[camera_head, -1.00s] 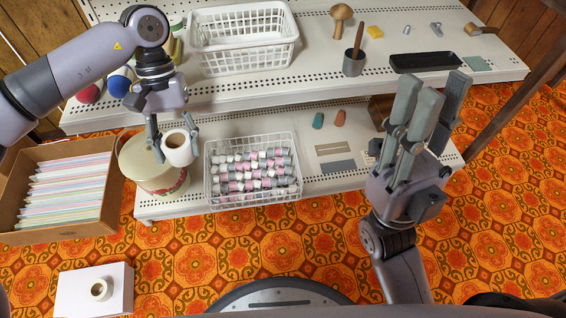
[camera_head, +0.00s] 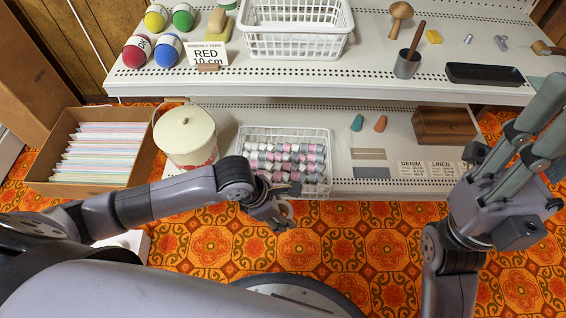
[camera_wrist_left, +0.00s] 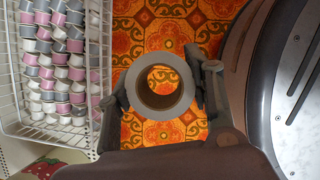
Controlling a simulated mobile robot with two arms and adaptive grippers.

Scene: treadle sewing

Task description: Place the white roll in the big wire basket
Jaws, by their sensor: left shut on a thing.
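The white roll, a ring with a brown inside, is held in my left gripper (camera_head: 280,214). In the left wrist view the roll (camera_wrist_left: 160,111) sits between the two fingers, its hole facing the camera. The gripper is low, in front of the lower shelf's edge, over the patterned floor. A white openwork basket (camera_head: 296,45) stands on the upper shelf, its inside looking empty. A white wire basket (camera_head: 284,131) on the lower shelf holds many pink, grey and white spools; it also shows in the left wrist view (camera_wrist_left: 101,92). My right gripper (camera_head: 543,112) is open and empty at the right.
A cream lidded tin (camera_head: 186,135) and a cardboard box of files (camera_head: 48,155) stand left of the lower basket. A white box (camera_head: 138,242) on the floor is mostly hidden behind my left arm. Coloured balls, a metal cup (camera_head: 407,66) and a black tray (camera_head: 484,75) are on the upper shelf.

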